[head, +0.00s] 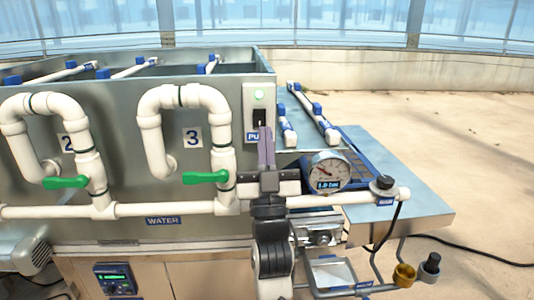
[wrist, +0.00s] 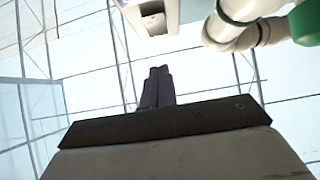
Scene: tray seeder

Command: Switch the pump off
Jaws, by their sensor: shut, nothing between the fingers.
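The pump switch box (head: 259,97) is a light grey plate on the right end of the metal tank front, with a lit green lamp (head: 258,95) at its top. A dark switch (head: 259,117) sits below the lamp, and a blue label partly hidden by my gripper is under it. My gripper (head: 265,130) is shut and empty, pointing up, with its fingertips just below the dark switch in the head view. In the wrist view the fingers (wrist: 157,72) are together, and the box (wrist: 153,17) shows above them with a gap between. I cannot tell whether they touch.
White pipes with green valve handles (head: 206,177) stand left of the switch box. A round gauge (head: 329,171) and a black knob (head: 383,184) are to the right. Black cables and small cups hang lower right. The floor beyond is clear.

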